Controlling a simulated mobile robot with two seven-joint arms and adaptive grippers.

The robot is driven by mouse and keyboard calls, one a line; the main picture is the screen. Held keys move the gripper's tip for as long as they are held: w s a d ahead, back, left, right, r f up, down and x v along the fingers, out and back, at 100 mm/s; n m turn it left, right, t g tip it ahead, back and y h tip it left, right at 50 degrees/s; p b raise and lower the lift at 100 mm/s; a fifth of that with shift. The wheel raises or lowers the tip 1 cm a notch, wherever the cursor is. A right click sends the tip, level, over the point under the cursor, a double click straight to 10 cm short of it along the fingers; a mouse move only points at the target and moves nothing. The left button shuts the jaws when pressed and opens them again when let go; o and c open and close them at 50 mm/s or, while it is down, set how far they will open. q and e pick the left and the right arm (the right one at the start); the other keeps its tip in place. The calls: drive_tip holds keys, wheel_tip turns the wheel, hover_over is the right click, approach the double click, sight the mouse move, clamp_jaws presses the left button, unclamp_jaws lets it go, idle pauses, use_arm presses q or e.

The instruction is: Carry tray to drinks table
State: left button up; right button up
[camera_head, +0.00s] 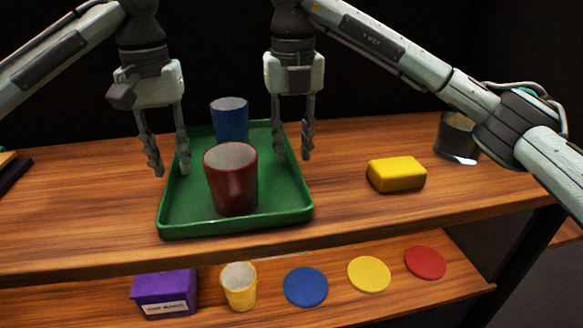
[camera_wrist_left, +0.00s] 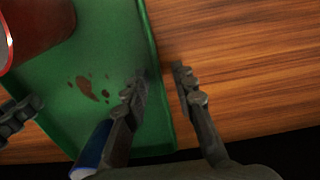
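The green tray (camera_head: 283,200) rests on the wooden table top (camera_head: 345,215). A dark red cup (camera_head: 234,185) and a blue cup (camera_head: 229,118) stand upright in it, the blue one farther back. My left gripper (camera_head: 168,168) is open at the tray's left side, one finger inside and one outside the wall. The left wrist view shows its fingers (camera_wrist_left: 160,80) spread on either side of the tray's edge, with brown spots (camera_wrist_left: 90,88) on the tray floor. My right gripper (camera_head: 292,156) is open at the tray's right side; exact contact is unclear. No drinks table can be identified.
A yellow block (camera_head: 396,174) lies right of the tray, and a dark container (camera_head: 458,138) stands farther right, partly behind my right arm. A lower shelf holds a purple box (camera_head: 165,292), a yellow cup (camera_head: 239,286) and blue, yellow and red discs (camera_head: 306,287).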

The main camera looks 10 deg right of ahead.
drive_tip(key=shift+r, duration=0.2)
use_arm(q)
wheel_tip(320, 180, up, 12)
use_arm(e)
wheel_tip(320, 180, up, 12)
drive_tip(key=shift+f, duration=0.15)
idle(0.5)
